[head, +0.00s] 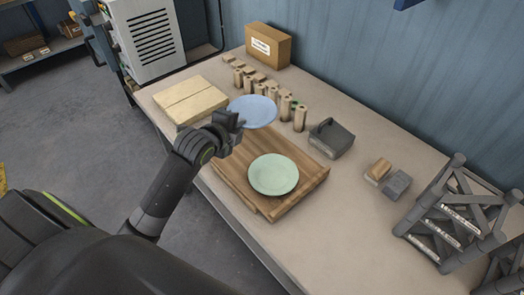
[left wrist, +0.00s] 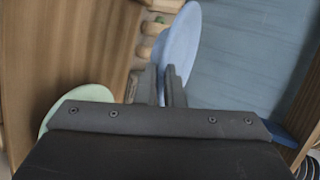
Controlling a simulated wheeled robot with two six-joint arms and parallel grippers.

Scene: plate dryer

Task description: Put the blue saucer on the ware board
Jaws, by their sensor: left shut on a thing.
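The blue saucer (head: 253,111) is held by my left gripper (head: 232,121) at its near left edge, and hangs out beyond the fingers, over the back part of the ware board. The blue saucer (left wrist: 181,45) shows nearly edge-on in the left wrist view, between the fingers of my left gripper (left wrist: 168,88). The wooden ware board (head: 305,184) lies on the table with a green saucer (head: 273,174) on it. The green saucer (left wrist: 88,96) and the board (left wrist: 60,60) also show in the left wrist view. My right gripper is not in view.
Several wooden pegs (head: 300,117) stand behind the blue saucer. A pale wooden block (head: 190,100) lies left of it, and a cardboard box (head: 268,45) stands at the back. A dark grey caddy (head: 331,139) and a grey rack (head: 450,220) are to the right. The table's (head: 320,225) front right is clear.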

